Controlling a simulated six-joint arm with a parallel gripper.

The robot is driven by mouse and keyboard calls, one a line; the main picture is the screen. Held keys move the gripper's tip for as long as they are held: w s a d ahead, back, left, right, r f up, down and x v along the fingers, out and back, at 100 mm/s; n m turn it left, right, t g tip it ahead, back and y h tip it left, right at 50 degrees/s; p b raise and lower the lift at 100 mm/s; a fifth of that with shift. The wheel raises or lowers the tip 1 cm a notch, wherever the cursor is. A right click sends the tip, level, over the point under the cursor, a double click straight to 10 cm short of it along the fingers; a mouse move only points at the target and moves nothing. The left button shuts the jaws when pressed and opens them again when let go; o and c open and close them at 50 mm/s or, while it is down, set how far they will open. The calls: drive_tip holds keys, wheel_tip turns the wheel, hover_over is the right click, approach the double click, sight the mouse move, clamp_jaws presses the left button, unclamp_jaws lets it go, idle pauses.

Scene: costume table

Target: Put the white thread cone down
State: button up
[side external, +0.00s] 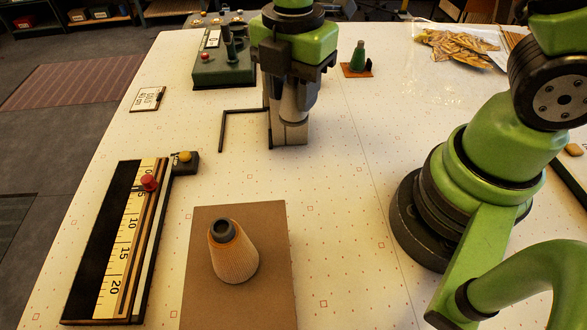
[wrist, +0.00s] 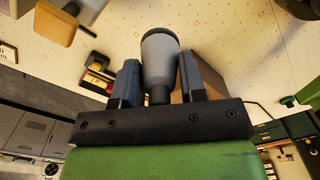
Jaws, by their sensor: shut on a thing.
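The white thread cone (wrist: 160,65) is between the two fingers of my gripper (wrist: 158,88) in the wrist view, shut on it. Its narrow dark end lies toward the palm and its wider end points away. In the side view my gripper (side external: 290,105) is low over the far middle of the table, pointing down.
A black L-shaped bracket (side external: 223,125) lies left of my gripper. An orange cone (side external: 233,262) stands on a brown board (side external: 270,300) in front. A ruler device (side external: 115,250) lies left. A green machine (side external: 222,70) and a small green cone (side external: 357,57) stand behind.

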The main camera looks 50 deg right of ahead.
wheel_tip(320, 180, down, 13)
drive_tip(key=shift+r, duration=0.1)
idle(0.4)
drive_tip(key=o, duration=0.9)
